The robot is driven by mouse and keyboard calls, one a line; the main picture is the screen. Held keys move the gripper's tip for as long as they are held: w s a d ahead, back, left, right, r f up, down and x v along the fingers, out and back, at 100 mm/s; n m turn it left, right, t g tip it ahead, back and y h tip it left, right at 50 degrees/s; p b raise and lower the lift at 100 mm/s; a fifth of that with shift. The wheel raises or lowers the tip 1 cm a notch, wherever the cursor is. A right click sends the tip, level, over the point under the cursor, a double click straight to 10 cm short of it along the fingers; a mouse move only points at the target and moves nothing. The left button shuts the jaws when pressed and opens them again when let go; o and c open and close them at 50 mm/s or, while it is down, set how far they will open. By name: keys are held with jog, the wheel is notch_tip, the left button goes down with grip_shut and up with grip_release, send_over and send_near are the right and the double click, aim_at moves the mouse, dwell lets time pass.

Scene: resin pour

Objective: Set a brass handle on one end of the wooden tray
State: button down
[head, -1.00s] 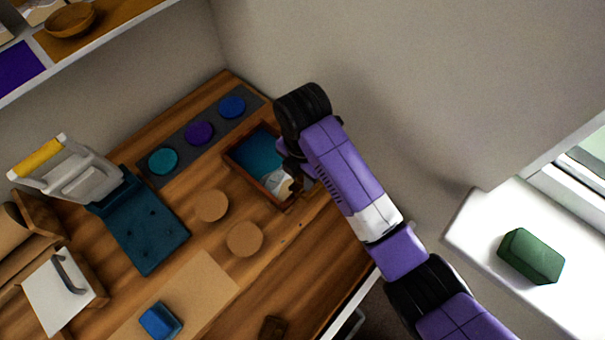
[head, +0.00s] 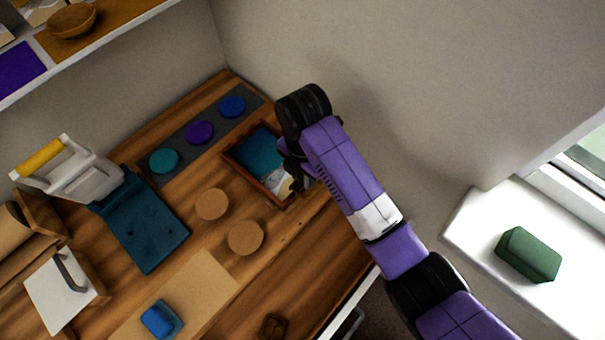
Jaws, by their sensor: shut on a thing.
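The wooden tray (head: 252,181) lies near the back of the bench, with a blue and whitish resin surface inside its dark brown rim. My gripper (head: 291,173) is at the tray's right end, low over that end. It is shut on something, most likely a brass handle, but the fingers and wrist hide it. I cannot tell whether the held thing touches the tray. No other brass handle can be made out.
A grey strip with teal, purple and blue discs (head: 199,132) lies behind the tray. Two round cork coasters (head: 245,238) lie in front. A dark teal board (head: 140,228), a grey yellow-handled item (head: 80,170) and a blue block (head: 161,320) are leftward. A green block (head: 528,254) sits on the sill.

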jog(key=shift+f, duration=1.25)
dwell(2.5)
jog(key=c, duration=1.1)
grip_release()
notch_tip(320, 180, up, 6)
jog(key=p, duration=0.5)
jog(key=shift+p, duration=0.4)
jog(key=shift+r, duration=1.05)
